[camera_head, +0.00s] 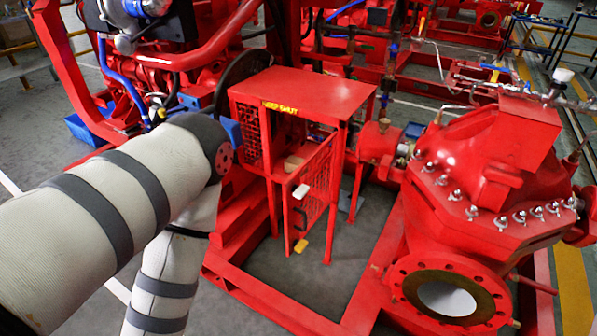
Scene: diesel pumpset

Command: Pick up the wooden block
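A small tan piece (292,163), wood-like in colour, shows inside the red guard cage (300,92), behind the top of its mesh door; it is too small to tell for sure that it is the wooden block. A pale, whitish piece (301,191) is at the door's upper left edge, and a small yellow piece (301,246) is at its lower corner. My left arm comes in from the left, bends near the cage and runs down out of the picture, so its gripper is out of view. My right gripper is not in view either.
The cage's mesh door (313,190) stands ajar toward me. A large red pump casing (482,165) with an open flange fills the right. Red base rails (262,297) frame a patch of grey floor (317,277) below the cage. Red engine parts and pipes crowd the upper left.

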